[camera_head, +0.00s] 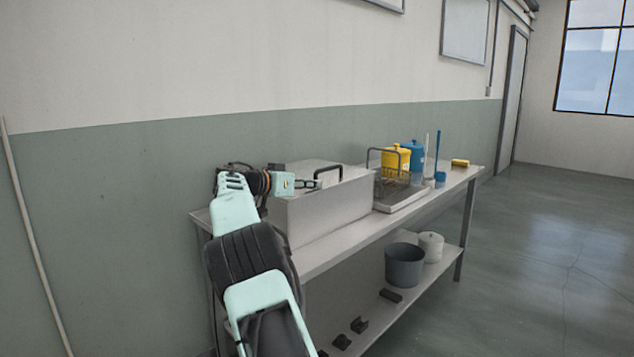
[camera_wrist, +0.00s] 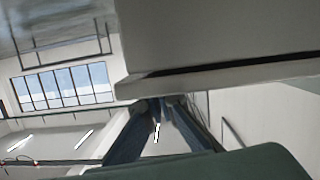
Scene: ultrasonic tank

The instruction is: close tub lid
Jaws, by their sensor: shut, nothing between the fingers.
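The tub (camera_head: 335,214) is a grey metal box on the table's near end. Its flat lid (camera_head: 304,168) lies across the top, with a dark handle (camera_head: 328,170) standing up from it. I cannot tell whether the lid sits fully down. My gripper (camera_head: 314,184) is shut and empty beside the tub's upper edge, near the handle in the picture. The wrist view looks upside down. There my gripper (camera_wrist: 157,112) is close against a pale rim (camera_wrist: 225,79) with a dark band along it. I cannot tell whether they touch.
A wire basket (camera_head: 388,171), a yellow container (camera_head: 396,160) and a blue container (camera_head: 413,151) stand farther along the table (camera_head: 335,250). A grey bucket (camera_head: 404,266) and a white pot (camera_head: 431,246) stand on the lower shelf. The wall (camera_head: 110,200) runs behind.

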